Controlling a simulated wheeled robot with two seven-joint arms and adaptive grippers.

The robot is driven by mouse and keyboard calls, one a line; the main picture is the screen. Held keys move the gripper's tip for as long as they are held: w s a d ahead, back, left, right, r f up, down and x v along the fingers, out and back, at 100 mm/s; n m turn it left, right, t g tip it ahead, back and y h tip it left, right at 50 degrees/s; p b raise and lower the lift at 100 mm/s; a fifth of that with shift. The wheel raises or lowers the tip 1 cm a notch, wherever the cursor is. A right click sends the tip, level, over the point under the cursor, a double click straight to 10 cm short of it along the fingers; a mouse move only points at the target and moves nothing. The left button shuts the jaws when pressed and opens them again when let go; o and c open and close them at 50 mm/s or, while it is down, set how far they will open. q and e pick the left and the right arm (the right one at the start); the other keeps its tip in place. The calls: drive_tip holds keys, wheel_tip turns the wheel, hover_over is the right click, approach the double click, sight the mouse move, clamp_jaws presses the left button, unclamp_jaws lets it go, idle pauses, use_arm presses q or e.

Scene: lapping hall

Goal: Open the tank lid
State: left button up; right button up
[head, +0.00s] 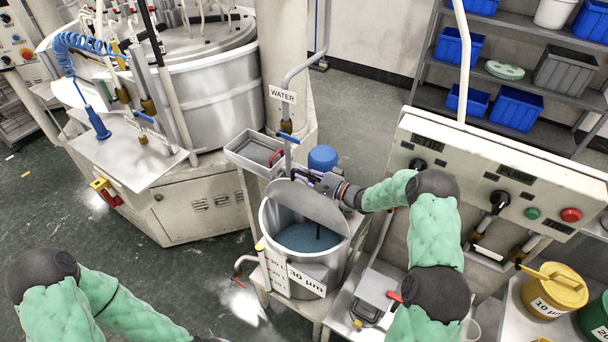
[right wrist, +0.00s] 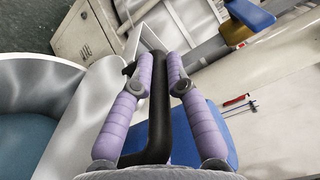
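The tank (head: 348,262) is a round grey metal vessel marked "30 µm", holding blue-grey liquid (head: 308,238). Its grey lid (head: 312,203) stands tilted up at the back, so the liquid shows. My right gripper (head: 312,179) is at the lid's upper edge. In the right wrist view, its lavender fingers (right wrist: 160,62) lie on both sides of a black bar handle (right wrist: 159,105) and appear closed on it. The tank's rim (right wrist: 50,65) and liquid (right wrist: 25,140) show at the left there. My left arm is at the lower left of the head view; its gripper is out of frame.
A water pipe with a "WATER" sign (head: 282,94) and a grey tray (head: 250,152) stand behind the tank. A blue cylinder (head: 322,158) is close behind the lid. The control panel (head: 480,165) is at the right, with a yellow pot (head: 555,290) below.

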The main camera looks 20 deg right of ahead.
drive_tip(key=o, duration=0.3)
drive_tip(key=v, duration=1.2)
idle(0.4)
